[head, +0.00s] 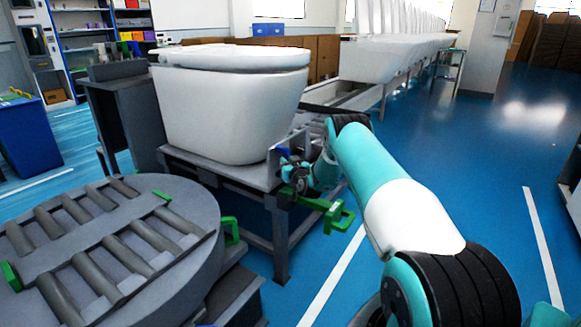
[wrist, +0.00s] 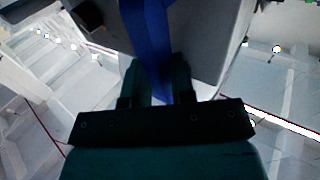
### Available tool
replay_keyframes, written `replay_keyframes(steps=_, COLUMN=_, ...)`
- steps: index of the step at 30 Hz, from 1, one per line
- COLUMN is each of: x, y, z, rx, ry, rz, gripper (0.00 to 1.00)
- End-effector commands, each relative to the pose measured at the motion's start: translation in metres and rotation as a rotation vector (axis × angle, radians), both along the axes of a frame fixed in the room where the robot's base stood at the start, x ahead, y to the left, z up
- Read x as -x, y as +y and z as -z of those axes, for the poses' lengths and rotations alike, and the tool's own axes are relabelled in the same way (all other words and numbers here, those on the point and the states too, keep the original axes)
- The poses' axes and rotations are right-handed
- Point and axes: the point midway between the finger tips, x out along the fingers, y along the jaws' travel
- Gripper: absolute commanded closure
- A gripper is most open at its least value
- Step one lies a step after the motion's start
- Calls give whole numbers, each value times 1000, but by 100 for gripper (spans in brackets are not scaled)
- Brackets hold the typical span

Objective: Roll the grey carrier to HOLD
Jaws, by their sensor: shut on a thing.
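The grey carrier (head: 222,172) is the flat plate under a white toilet (head: 230,110) on the roller line. A blue tab (head: 283,152) stands at its near right corner. My gripper (head: 292,170) is at that corner, and in the wrist view it (wrist: 155,85) is shut on the blue tab (wrist: 150,40), with a dark finger on each side. A grey face, probably the carrier's, shows behind the tab in the wrist view. No HOLD marking can be read in either view.
A round grey turntable (head: 190,205) with rollers and green stops stands at front left. A green bracket (head: 340,215) sticks out below my gripper. A row of white toilets (head: 385,55) stands farther back. The blue floor (head: 475,140) is open at right.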

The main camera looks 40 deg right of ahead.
Motion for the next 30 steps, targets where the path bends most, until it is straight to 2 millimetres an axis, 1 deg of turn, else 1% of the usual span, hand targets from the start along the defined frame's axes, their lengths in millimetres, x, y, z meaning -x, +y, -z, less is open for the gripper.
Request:
replay_keyframes(steps=1, x=-3, y=7, z=3, rx=-3, ry=8, rz=-13, gripper=100)
replay_keyframes(steps=2, x=-3, y=7, z=3, rx=-4, ry=8, rz=-14, gripper=70)
replay_keyframes(steps=3, x=-3, y=7, z=3, rx=-5, ry=8, rz=-14, gripper=61)
replay_keyframes(steps=4, x=-3, y=7, z=3, rx=-5, ry=8, rz=-14, gripper=54)
replay_keyframes(steps=5, x=-2, y=6, z=3, rx=-5, ry=7, rz=-13, gripper=52)
replay_keyframes(steps=13, x=1, y=2, z=2, rx=-6, ry=5, rz=-6, gripper=52)
replay_keyframes(steps=17, x=10, y=4, z=2, rx=-8, ry=7, rz=-7, gripper=52)
replay_keyframes(steps=20, x=25, y=10, z=2, rx=-8, ry=8, rz=-5, gripper=52)
replay_keyframes(steps=24, x=52, y=19, z=3, rx=-11, ry=8, rz=-4, gripper=52)
replay_keyframes(steps=30, x=85, y=31, z=4, rx=-13, ry=6, rz=-3, gripper=52)
